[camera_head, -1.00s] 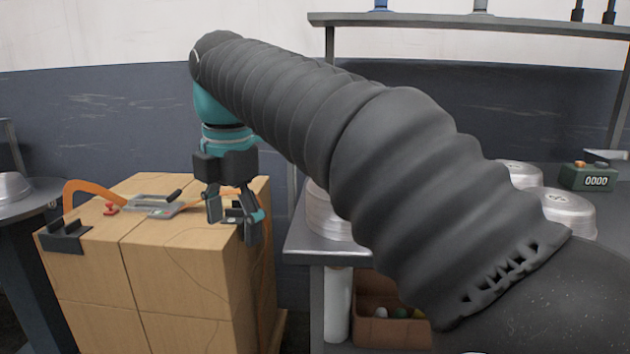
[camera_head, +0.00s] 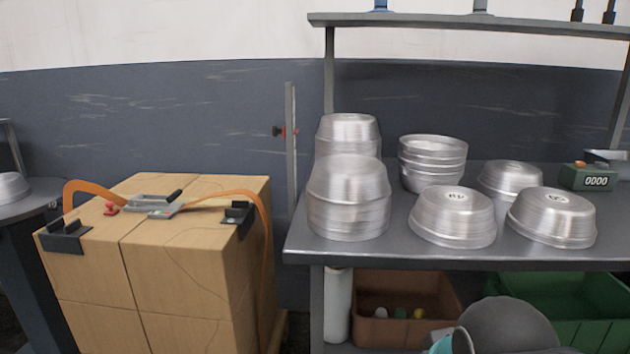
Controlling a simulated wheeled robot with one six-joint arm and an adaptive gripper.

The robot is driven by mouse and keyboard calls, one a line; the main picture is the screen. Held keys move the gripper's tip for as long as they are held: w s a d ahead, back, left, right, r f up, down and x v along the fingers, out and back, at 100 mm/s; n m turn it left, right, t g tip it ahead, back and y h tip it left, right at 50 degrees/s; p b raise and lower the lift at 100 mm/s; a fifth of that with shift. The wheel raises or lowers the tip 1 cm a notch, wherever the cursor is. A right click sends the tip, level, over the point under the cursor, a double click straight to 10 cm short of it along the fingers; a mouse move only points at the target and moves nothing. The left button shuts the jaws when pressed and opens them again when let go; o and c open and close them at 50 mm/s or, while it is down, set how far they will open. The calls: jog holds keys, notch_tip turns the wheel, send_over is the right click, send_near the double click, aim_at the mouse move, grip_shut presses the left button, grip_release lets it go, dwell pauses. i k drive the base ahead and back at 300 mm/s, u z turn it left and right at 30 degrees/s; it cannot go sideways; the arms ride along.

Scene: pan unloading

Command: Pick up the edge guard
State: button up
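Two black edge guards sit on the top edges of the stacked cardboard boxes (camera_head: 180,265). One edge guard (camera_head: 65,241) is at the left front corner. The other edge guard (camera_head: 236,216) is at the right edge, close to where the orange strap (camera_head: 262,222) bends down the side. The strap arches up loosely at the left and runs to a grey ratchet buckle (camera_head: 152,204) on top. My gripper is out of view; only part of my arm shows at the bottom right.
A grey metal bench (camera_head: 400,245) right of the boxes holds several stacks of metal pans (camera_head: 348,200). A brown bin (camera_head: 385,325) and a green bin (camera_head: 550,300) stand under it. A round table (camera_head: 30,200) is at the left. A vertical metal post (camera_head: 291,150) stands behind.

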aim_at(58, 238)
jog(key=u, duration=1.7)
